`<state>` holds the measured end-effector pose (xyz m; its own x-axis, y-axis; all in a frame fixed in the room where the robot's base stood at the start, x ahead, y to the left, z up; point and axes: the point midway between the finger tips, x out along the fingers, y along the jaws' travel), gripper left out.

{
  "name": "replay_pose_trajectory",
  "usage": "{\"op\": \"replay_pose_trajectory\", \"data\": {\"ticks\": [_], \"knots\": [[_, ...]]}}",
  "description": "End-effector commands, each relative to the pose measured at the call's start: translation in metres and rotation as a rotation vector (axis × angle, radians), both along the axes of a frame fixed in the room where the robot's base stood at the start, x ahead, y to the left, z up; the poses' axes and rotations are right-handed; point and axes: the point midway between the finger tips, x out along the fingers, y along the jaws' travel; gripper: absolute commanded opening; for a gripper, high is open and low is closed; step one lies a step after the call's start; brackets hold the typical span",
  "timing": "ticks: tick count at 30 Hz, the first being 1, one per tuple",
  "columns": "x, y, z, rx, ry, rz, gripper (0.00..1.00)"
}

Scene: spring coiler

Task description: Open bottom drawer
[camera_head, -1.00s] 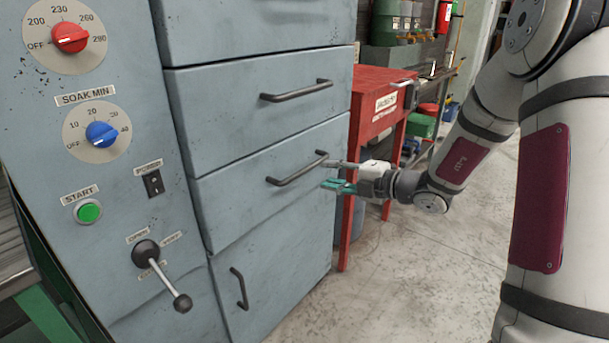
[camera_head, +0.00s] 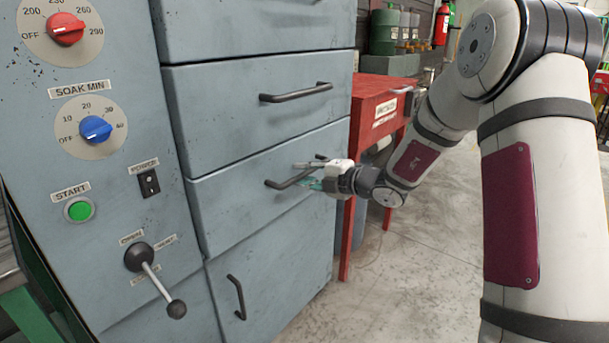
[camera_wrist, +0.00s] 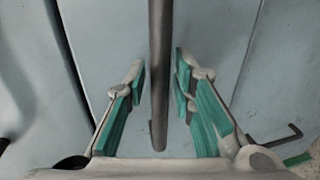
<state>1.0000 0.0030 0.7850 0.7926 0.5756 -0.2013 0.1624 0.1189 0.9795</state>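The bottom drawer (camera_head: 235,205) is the lowest drawer front of the blue-grey cabinet and sits flush, closed. Its dark bar handle (camera_head: 285,183) slants across the front. My gripper (camera_head: 309,175) is at the right part of this handle, one finger above the bar and one below. In the wrist view, my gripper (camera_wrist: 160,78) is open, with green-padded fingers on either side of the handle (camera_wrist: 159,110). Gaps show between the bar and both fingers. The handle's right end is partly hidden by the gripper in the head view.
Another drawer with a handle (camera_head: 297,93) is above. A door with an upright handle (camera_head: 237,297) is below. A control panel with a lever (camera_head: 157,280) is at left. A red bench (camera_head: 385,92) stands close behind my gripper. Floor is clear at lower right.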

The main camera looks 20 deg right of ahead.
Motion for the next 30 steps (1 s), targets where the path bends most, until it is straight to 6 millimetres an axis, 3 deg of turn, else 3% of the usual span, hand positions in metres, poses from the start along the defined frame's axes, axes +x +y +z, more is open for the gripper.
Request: {"op": "replay_pose_trajectory", "data": {"ticks": [2, 11, 17, 23, 30], "knots": [[0.000, 0.000, 0.000, 0.000, 0.000, 0.000, 0.00], [-0.002, -0.002, 0.000, 0.001, 0.000, -0.001, 0.00], [-0.019, -0.015, 0.002, 0.001, 0.003, -0.005, 0.00], [-0.061, -0.046, 0.004, 0.003, 0.009, -0.008, 0.00], [-0.131, -0.096, 0.005, 0.004, 0.008, -0.010, 0.00]]}}
